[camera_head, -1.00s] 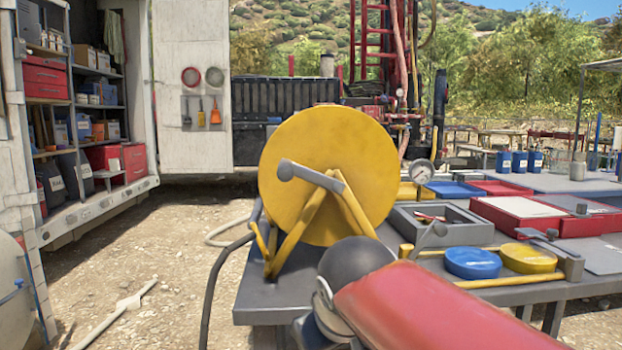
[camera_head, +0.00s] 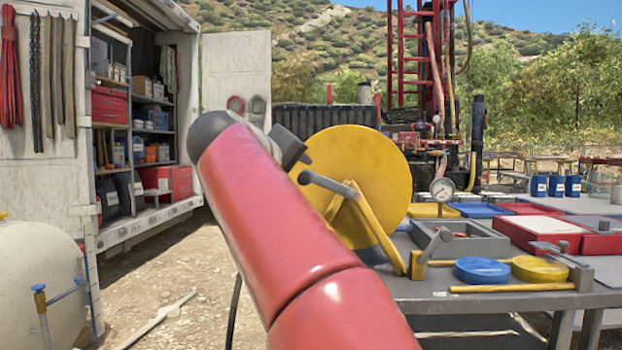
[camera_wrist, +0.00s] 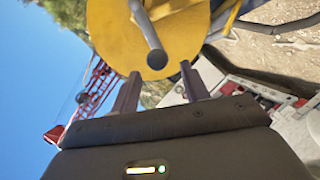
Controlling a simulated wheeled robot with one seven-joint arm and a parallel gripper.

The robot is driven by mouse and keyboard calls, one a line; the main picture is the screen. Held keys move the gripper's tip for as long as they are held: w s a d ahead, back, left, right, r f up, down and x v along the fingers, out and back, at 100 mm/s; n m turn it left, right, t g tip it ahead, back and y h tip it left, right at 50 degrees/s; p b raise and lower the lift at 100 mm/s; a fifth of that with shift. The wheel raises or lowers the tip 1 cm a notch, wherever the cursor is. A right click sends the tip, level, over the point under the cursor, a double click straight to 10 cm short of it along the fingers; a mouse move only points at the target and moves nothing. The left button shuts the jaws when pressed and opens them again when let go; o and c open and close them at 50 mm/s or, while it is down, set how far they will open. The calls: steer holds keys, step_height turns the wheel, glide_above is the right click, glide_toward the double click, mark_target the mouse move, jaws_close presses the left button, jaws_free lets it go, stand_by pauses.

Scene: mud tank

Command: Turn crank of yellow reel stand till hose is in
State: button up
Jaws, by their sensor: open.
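The yellow reel (camera_head: 370,165) stands upright on its yellow stand (camera_head: 380,238) at the table's left end. Its grey crank (camera_head: 330,186) sticks out toward the left, ending in a round knob. In the wrist view the reel's yellow disc (camera_wrist: 125,35) fills the top, and the crank (camera_wrist: 148,32) points down with its knob near the gap between my fingertips. My gripper (camera_wrist: 161,72) is open and empty, with the knob apparently just beyond it. In the head view my red arm hides most of the gripper. A dark hose (camera_head: 234,312) hangs beside my arm, mostly hidden.
The grey table (camera_head: 430,292) holds a blue lid (camera_head: 482,270), a yellow lid (camera_head: 540,268), a grey tray (camera_head: 468,244) and a pressure gauge (camera_head: 442,189). A white tank (camera_head: 38,275) stands at the left. Open gravel lies between the truck and the table.

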steer(key=p+x, duration=0.1)
steer(key=x, duration=0.5)
steer(key=shift+c, duration=0.4)
jaws_close()
